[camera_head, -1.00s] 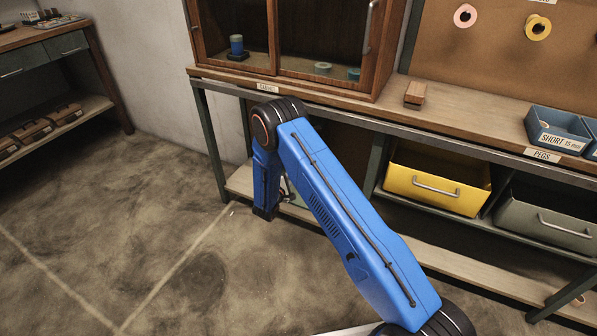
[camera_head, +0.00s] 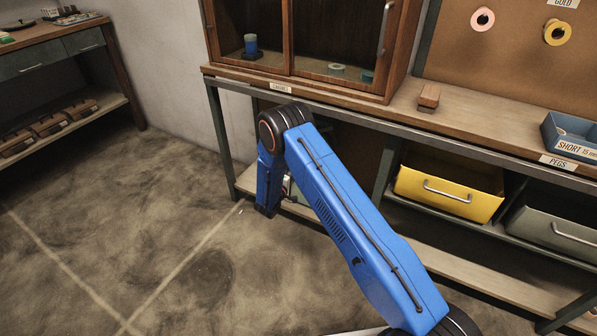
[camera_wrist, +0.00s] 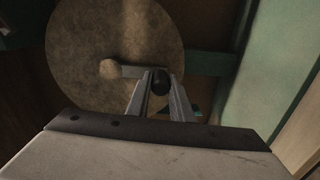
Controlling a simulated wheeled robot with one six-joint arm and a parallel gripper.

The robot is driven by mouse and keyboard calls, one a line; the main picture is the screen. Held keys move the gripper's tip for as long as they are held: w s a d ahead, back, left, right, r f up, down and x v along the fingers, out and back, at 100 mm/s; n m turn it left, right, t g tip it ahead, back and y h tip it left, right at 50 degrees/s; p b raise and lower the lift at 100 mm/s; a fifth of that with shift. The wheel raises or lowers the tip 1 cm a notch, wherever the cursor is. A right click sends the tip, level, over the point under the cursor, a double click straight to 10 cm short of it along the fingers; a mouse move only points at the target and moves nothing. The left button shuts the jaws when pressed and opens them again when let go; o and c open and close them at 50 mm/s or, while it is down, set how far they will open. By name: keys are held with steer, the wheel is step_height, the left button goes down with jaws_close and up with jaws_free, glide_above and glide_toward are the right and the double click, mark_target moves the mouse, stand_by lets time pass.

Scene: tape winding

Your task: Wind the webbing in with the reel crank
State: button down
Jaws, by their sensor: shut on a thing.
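In the wrist view a large round tan disc, the reel (camera_wrist: 90,40), fills the upper left. A short crank arm (camera_wrist: 133,71) runs from a pale round hub on it to a dark round crank handle (camera_wrist: 160,80). My gripper (camera_wrist: 159,86) is shut on this handle, with one finger on each side. The webbing cannot be made out in either view. In the head view my blue arm reaches down below the front edge of the workbench (camera_head: 450,142), and the reel and crank are hidden there.
A green post (camera_wrist: 285,60) stands right of the reel. A yellow bin (camera_head: 420,186) and a grey bin (camera_head: 540,228) sit under the bench. A glass-fronted cabinet (camera_head: 392,60), a wooden block (camera_head: 429,96) and a blue tray (camera_head: 552,134) are on top. The floor at left is clear.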

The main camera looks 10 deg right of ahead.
steer(key=shift+a, duration=0.1)
steer(key=c, duration=1.6)
jaws_free()
steer(key=shift+o, duration=0.2)
steer(key=v, duration=1.7)
steer(key=shift+s, duration=0.15)
steer(key=shift+a, duration=0.15)
